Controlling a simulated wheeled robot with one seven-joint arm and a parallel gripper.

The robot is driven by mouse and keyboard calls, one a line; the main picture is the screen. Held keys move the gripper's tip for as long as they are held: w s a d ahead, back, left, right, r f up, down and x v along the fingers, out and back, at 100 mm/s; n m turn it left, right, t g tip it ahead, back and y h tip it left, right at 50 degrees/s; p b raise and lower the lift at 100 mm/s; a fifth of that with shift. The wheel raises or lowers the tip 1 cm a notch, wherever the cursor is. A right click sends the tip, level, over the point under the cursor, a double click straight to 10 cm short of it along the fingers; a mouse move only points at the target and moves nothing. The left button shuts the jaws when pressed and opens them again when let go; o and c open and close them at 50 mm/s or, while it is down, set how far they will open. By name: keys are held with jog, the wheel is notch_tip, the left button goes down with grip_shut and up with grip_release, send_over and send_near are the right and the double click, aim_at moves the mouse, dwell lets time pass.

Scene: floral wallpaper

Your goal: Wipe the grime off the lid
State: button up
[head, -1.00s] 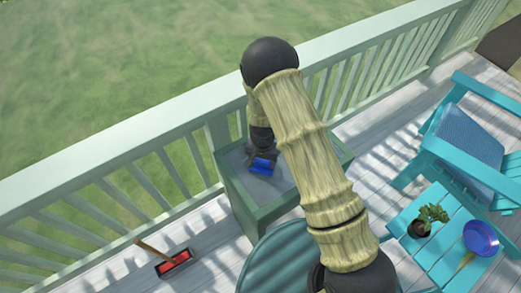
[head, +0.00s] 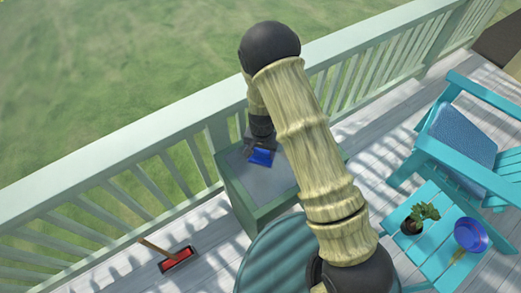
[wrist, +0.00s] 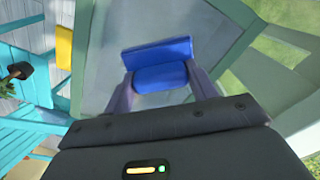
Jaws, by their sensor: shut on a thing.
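A green box (head: 256,212) stands against the railing, with a flat grey lid (head: 272,184) on top. My gripper (head: 260,148) is over the lid's far half, near the railing, and is shut on a blue block (head: 261,158). In the wrist view, the blue block (wrist: 158,52) sits between the two fingers, over the grey-green lid (wrist: 95,65). The block looks at or very near the lid surface; exact contact is hard to tell. No distinct grime patch stands out. My arm covers the lid's right part in the head view.
A round teal table (head: 283,262) stands close in front of the box. A turquoise chair (head: 450,150) and a small table with a plant (head: 425,213) and a blue pan (head: 471,235) are at right. A red broom (head: 178,259) lies by the railing (head: 120,185).

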jog(key=shift+s, duration=0.1)
jog(key=w+d+n, duration=0.2)
jog(key=d, duration=1.6)
jog(key=shift+w+d, duration=0.25)
jog(key=shift+d, duration=0.15)
jog(key=shift+w, duration=0.1)
